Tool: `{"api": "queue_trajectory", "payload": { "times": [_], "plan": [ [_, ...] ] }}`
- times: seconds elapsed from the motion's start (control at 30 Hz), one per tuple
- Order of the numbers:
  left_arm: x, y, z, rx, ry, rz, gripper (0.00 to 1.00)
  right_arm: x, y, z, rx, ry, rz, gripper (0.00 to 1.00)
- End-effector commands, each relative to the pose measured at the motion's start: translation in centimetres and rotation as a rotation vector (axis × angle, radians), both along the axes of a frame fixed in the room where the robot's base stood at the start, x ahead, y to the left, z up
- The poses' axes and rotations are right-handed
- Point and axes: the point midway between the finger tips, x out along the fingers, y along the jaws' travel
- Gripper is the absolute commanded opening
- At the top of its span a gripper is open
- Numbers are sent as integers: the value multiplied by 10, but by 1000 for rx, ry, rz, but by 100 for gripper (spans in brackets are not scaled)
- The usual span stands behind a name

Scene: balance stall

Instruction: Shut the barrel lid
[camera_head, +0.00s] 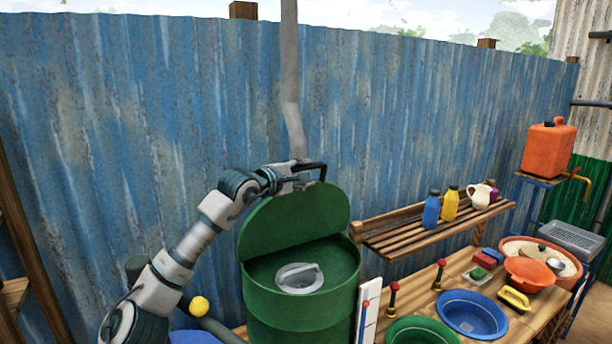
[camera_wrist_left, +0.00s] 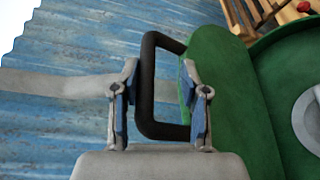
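The green barrel (camera_head: 300,318) stands at the centre of the head view. Its half-round barrel lid (camera_head: 293,222) is raised, standing up at the back of the opening. A black loop handle (camera_head: 322,168) sits at the lid's top edge. My left gripper (camera_head: 302,179) is at this handle. In the left wrist view, the fingers of the left gripper (camera_wrist_left: 160,75) are apart, on either side of the handle's outer bar (camera_wrist_left: 148,88). Gaps show between bar and fingers. One finger is inside the loop, beside the lid (camera_wrist_left: 232,95). My right gripper is not in view.
A grey round fitting (camera_head: 299,278) sits inside the barrel. A wooden shelf (camera_head: 400,239) with bottles and a wooden bench with a blue basin (camera_head: 472,314) stand to the right. A grey pipe (camera_head: 290,80) and a blue corrugated wall (camera_head: 120,120) are close behind.

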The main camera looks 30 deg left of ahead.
Motion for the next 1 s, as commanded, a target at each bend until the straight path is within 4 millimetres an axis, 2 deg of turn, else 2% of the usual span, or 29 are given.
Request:
{"api": "queue_trajectory", "payload": {
  "times": [0.27,0.57,0.67,1.0],
  "plan": [
    [2,-8,0,7,4,-4,42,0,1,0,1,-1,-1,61],
    [-5,-2,0,3,1,-5,42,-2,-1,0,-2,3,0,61],
    [-20,0,2,5,0,-4,42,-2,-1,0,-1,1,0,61],
    [-91,1,11,9,0,-4,42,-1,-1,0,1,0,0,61]
  ]
}}
